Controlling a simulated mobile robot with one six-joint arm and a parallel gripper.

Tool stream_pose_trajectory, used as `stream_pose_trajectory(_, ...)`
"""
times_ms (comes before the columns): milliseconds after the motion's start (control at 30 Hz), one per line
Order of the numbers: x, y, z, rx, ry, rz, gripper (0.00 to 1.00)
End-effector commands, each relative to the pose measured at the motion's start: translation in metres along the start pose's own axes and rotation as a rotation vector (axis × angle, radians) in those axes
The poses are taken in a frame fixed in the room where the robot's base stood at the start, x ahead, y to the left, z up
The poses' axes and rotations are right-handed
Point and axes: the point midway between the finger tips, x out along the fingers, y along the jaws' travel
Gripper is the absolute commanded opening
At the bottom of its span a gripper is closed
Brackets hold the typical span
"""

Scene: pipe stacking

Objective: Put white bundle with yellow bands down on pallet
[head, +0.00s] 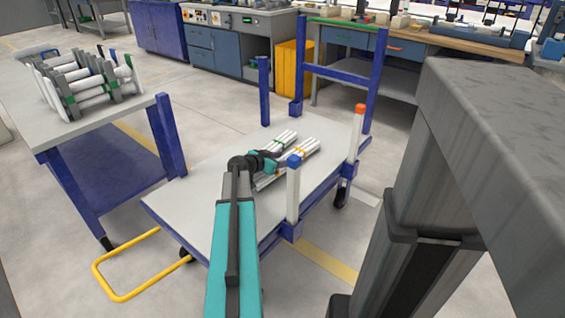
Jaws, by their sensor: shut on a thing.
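The white bundle with yellow bands (307,147) is at the middle of the blue-framed cart, whose grey deck (215,185) is the flat surface beneath it. My gripper (272,162) is shut on the bundle near its closer end. My arm and gripper hide part of that end. I cannot tell whether the bundle touches the deck or is held just above it. A second white bundle (286,138) lies beside it on the far left side. No separate pallet can be made out.
Posts stand at the cart's edge, one blue-topped (293,195) close to the bundle and one orange-topped (356,130). A table (30,105) at left carries a rack of pipes (85,85). The cart's left deck is clear.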

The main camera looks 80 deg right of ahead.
Motion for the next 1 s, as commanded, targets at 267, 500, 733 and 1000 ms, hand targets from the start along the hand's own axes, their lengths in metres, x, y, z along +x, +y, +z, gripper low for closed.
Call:
stream_pose_trajectory(267,0.0011,-0.0006,0.0031,-0.001,0.002,-0.001,0.15)
stream_pose_trajectory(500,0.0018,-0.0008,0.0051,-0.001,0.002,-0.001,0.15)
stream_pose_trajectory(733,0.0016,-0.0009,0.0057,0.000,0.000,-0.001,0.67)
stream_pose_trajectory(1000,0.0015,-0.0011,0.0057,-0.001,0.000,-0.002,0.67)
